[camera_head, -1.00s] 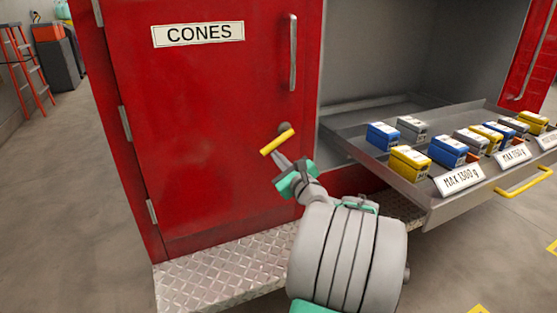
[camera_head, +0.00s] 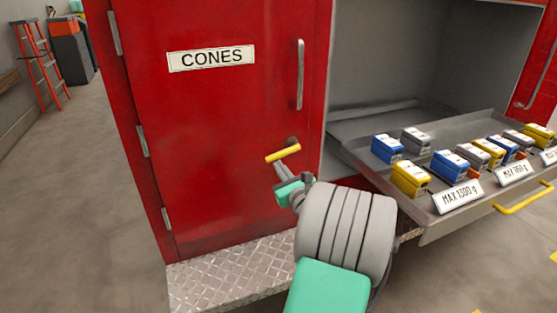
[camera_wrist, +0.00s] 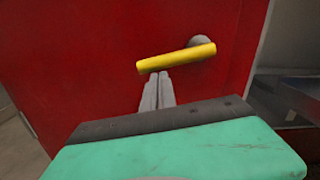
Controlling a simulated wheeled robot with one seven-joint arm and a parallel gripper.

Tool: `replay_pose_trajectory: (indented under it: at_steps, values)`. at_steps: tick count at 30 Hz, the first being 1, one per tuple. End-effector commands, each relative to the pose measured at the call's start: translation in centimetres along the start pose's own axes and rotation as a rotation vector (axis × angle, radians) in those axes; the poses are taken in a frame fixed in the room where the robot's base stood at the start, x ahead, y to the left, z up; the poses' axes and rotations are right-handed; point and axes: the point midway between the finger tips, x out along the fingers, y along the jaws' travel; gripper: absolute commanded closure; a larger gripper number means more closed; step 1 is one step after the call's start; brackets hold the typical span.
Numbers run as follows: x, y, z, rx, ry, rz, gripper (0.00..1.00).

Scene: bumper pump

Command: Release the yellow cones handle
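The yellow cones handle (camera_head: 283,153) is a short bar on a dark round pivot low on the red door marked CONES (camera_head: 212,58). The bar sits slightly tilted, its right end higher. It also shows in the wrist view (camera_wrist: 176,58). My gripper (camera_head: 284,167) is just below the bar. In the wrist view, its two grey fingers (camera_wrist: 158,80) lie side by side, close together. Their tips meet the bar's lower edge; I see no bar between them. Whether they touch it, or pass behind it, I cannot tell. The door looks shut.
A vertical grey grab bar (camera_head: 300,75) is on the door's upper right. To the right, an extended grey drawer (camera_head: 440,225) holds several blue, yellow and grey boxes and has a yellow handle (camera_head: 525,199). A diamond-plate step (camera_head: 225,280) runs below the door.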

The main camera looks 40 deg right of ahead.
Motion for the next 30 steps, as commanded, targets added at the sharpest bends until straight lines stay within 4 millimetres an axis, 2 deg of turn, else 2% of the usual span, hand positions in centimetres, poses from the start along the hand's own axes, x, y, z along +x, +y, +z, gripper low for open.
replay_pose_trajectory:
  at_steps: [1, 7, 16, 30]
  values:
    - [0.06, -0.19, 1.23, 0.034, 0.001, -0.003, 1.0]
    - [0.1, 0.16, 1.78, 0.151, 0.0, -0.007, 1.0]
    - [0.12, 0.46, 1.88, 0.235, -0.001, -0.01, 1.0]
    - [0.12, 0.53, 1.69, 0.24, -0.002, -0.01, 1.0]
